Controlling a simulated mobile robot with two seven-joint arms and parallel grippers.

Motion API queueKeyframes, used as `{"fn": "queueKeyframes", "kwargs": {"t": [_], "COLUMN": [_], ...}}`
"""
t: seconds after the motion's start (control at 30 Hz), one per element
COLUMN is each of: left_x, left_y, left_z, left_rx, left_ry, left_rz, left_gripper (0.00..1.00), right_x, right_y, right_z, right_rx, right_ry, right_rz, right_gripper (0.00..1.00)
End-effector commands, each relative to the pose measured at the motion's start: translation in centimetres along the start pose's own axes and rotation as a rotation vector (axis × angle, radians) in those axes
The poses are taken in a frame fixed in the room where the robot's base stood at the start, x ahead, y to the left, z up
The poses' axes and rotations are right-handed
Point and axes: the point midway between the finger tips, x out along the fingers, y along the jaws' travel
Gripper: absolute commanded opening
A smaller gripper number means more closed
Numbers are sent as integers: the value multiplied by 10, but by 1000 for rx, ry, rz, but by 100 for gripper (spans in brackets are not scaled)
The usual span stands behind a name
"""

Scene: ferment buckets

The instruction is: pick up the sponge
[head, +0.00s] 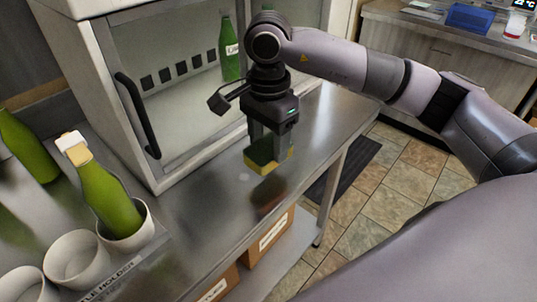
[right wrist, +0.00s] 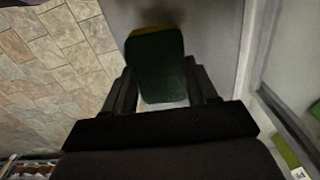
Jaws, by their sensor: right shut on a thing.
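The sponge (head: 262,156) is green on top and yellow below. It is between the fingers of my right gripper (head: 269,145), over the metal table in front of the glass-fronted cabinet. In the right wrist view the sponge (right wrist: 156,65) shows its dark green face, with my right gripper's fingers (right wrist: 158,88) on both sides of it. My right gripper is shut on the sponge. A reflection shows on the table below it; I cannot tell how large the gap is. My left gripper is not in view.
The cabinet (head: 120,90) with a black handle stands behind, holding a green bottle (head: 230,50). A bottle (head: 104,195) stands in a white holder cup at left, beside empty cups (head: 76,258). Cardboard boxes (head: 268,238) sit below the table (head: 215,215). The table's right edge is near the sponge.

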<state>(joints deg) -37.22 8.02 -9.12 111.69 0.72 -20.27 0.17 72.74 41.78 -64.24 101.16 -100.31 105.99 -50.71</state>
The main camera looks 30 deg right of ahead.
Motion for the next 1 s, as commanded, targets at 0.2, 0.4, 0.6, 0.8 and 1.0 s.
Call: {"fn": "queueKeyframes", "kwargs": {"t": [0.2,0.4,0.6,0.8,1.0], "left_x": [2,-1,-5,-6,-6], "left_y": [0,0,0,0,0], "left_z": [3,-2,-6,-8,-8], "left_rx": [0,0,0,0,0], "left_ry": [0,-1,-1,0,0], "left_rz": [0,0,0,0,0], "left_gripper": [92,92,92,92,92], "right_x": [-61,-107,-133,-147,-151], "right_y": [-1,0,0,0,0], "right_z": [0,0,0,0,0], "right_rx": [0,1,1,1,0], "right_ry": [0,2,1,0,-1], "right_rz": [-7,-3,-2,-1,1], "right_gripper": [30,30,30,30,30]}}
